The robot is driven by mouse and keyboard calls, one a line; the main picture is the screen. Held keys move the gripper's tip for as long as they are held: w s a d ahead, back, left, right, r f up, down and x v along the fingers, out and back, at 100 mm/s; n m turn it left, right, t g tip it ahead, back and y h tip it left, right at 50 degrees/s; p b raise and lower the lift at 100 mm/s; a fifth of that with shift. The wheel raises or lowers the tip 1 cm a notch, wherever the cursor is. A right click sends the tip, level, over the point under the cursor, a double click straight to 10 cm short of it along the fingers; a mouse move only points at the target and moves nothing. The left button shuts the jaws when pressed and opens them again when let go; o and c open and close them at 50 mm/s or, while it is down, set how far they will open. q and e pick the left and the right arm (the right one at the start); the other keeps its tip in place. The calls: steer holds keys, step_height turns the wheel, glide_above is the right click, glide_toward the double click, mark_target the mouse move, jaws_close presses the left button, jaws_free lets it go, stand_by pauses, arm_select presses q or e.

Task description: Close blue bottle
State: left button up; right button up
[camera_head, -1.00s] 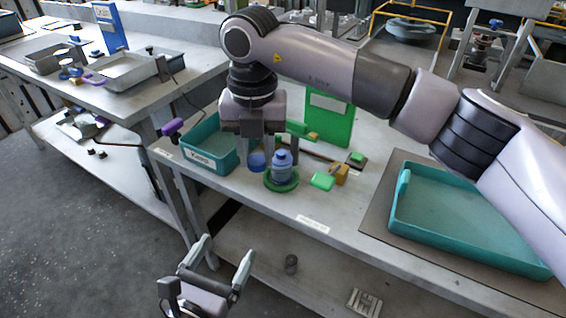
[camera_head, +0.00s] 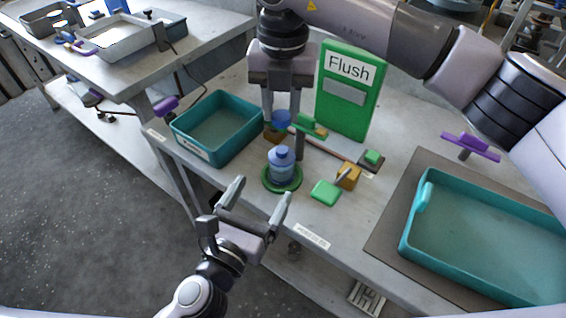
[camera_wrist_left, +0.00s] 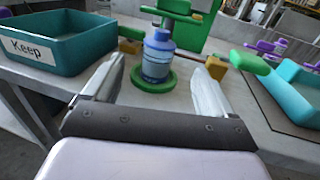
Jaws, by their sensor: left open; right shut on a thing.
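The blue bottle (camera_head: 281,167) stands upright on a round green base (camera_head: 267,183) near the table's front edge; it also shows in the left wrist view (camera_wrist_left: 157,62). My left gripper (camera_head: 259,197) is open and empty in front of the bottle. In the left wrist view its fingers (camera_wrist_left: 160,75) point toward the bottle, one on each side, without visible contact.
A teal bin (camera_head: 183,127) labelled Keep (camera_wrist_left: 32,48) stands left of the bottle. A green Flush box (camera_head: 352,112) is behind. A green block (camera_head: 325,192) and an orange-brown piece (camera_head: 348,177) lie close right. A large teal tray (camera_head: 416,222) is farther right.

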arm_select(q)
steer(key=x, duration=1.2)
steer(key=shift+c, duration=0.4)
steer(key=c, duration=1.4)
steer(key=shift+c, duration=0.2)
arm_select(e)
glide_above(282, 148)
steer(key=shift+f, duration=2.5)
steer(key=shift+f, duration=0.9)
steer(key=shift+f, duration=0.6)
